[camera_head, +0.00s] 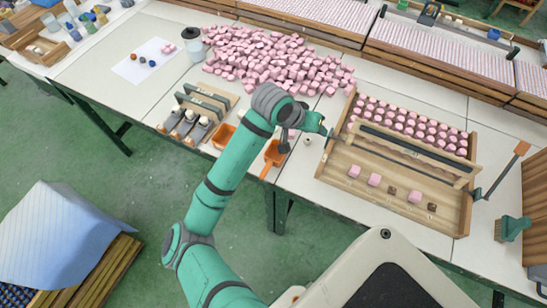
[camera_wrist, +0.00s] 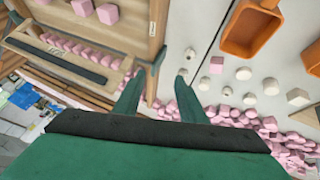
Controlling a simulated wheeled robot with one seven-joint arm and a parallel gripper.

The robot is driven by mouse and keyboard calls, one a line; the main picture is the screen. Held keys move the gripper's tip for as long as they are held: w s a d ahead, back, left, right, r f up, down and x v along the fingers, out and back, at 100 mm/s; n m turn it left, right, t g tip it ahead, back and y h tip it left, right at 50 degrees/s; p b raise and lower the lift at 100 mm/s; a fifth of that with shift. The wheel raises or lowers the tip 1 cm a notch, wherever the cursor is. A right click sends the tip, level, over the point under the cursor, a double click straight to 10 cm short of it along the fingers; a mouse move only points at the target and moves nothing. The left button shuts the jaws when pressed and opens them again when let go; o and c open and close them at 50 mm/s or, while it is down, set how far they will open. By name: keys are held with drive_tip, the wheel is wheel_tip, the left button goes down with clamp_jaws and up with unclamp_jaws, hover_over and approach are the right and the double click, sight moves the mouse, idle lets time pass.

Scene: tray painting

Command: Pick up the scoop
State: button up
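An orange scoop (camera_head: 271,157) lies near the front edge of the table, partly hidden behind my arm, with its narrow end toward the edge. A second orange container (camera_head: 222,136) is to its left. In the wrist view, an orange open-topped piece that looks like the scoop (camera_wrist: 250,30) is at the upper right, and another orange piece (camera_wrist: 314,58) is at the right edge. My gripper (camera_wrist: 160,78) is open with nothing between its fingers. In the head view my gripper (camera_head: 328,132) is right of the scoop, beside the wooden tray's left wall, apart from the scoop.
The wooden tray (camera_head: 395,208) with rows of pink-and-brown pieces stands right of my gripper. A large heap of pink cubes (camera_head: 270,58) lies behind. Several small pale pieces (camera_wrist: 243,73) dot the white tabletop. A wooden rack (camera_head: 196,108) stands left; a green brush (camera_head: 512,228) lies far right.

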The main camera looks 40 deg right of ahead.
sight(269, 164)
drive_tip(key=w+a+f+y, duration=0.1)
drive_tip(key=a+y, duration=0.1)
drive_tip(key=a, duration=0.2)
drive_tip(key=w+a+y, duration=0.2)
drive_tip(key=a, duration=0.3)
drive_tip(key=w+a+f+y, duration=0.1)
drive_tip(key=a+y, duration=0.2)
drive_tip(key=a, duration=0.1)
drive_tip(key=shift+w+a+f+m+t, duration=0.25)
drive_tip(key=shift+w+f+m+t, duration=0.05)
drive_tip(key=shift+w+f+t, duration=0.1)
drive_tip(key=shift+w+f, duration=0.15)
drive_tip(key=shift+f, duration=5)
clamp_jaws()
